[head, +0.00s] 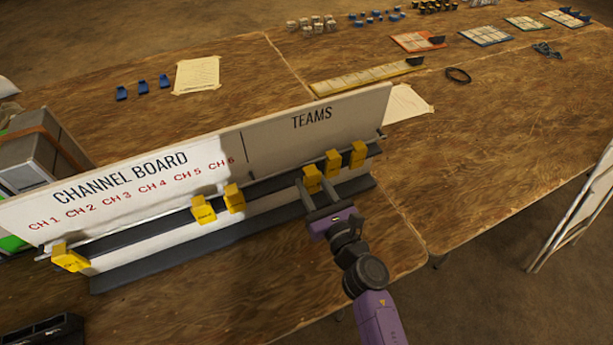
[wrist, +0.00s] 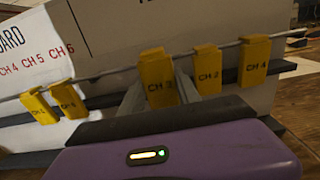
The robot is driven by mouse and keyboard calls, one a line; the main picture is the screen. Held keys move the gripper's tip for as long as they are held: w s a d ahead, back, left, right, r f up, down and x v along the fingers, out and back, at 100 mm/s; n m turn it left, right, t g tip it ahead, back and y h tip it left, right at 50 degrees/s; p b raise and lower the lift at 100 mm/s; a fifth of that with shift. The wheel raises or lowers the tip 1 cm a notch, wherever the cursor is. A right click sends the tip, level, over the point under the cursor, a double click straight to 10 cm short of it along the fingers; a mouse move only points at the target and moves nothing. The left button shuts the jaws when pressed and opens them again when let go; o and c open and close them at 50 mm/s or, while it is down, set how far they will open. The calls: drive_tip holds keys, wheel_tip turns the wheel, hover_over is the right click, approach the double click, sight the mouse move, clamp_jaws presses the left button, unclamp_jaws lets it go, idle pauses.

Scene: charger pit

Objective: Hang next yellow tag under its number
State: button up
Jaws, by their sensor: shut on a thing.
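My gripper (head: 316,193) is shut on a yellow tag (head: 312,177) at the rail (wrist: 222,45) under TEAMS. In the wrist view this held tag (wrist: 156,72) starts with CH; its number, partly behind a finger, looks like 3. Two more yellow tags hang to its right: one (wrist: 207,70) with an unclear number, and CH 4 (wrist: 255,62). On the CHANNEL BOARD (head: 115,185) side, one tag (head: 70,257) hangs below CH 1 at the left end. Two tags hang side by side below CH 5 (head: 203,210) and CH 6 (head: 234,198). The rail below CH 2, CH 3 and CH 4 is bare.
The board stands on a wooden table (head: 460,150) with dark ledges (head: 140,270) along its front. Grey boxes (head: 45,150) stand behind its left end. Papers, blue pieces and trays lie behind the board. The table right of my gripper is clear.

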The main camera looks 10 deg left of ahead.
drive_tip(key=p+v, duration=0.1)
drive_tip(key=v, duration=0.5)
drive_tip(key=shift+s, duration=0.15)
idle(0.3)
drive_tip(key=shift+d, duration=0.15)
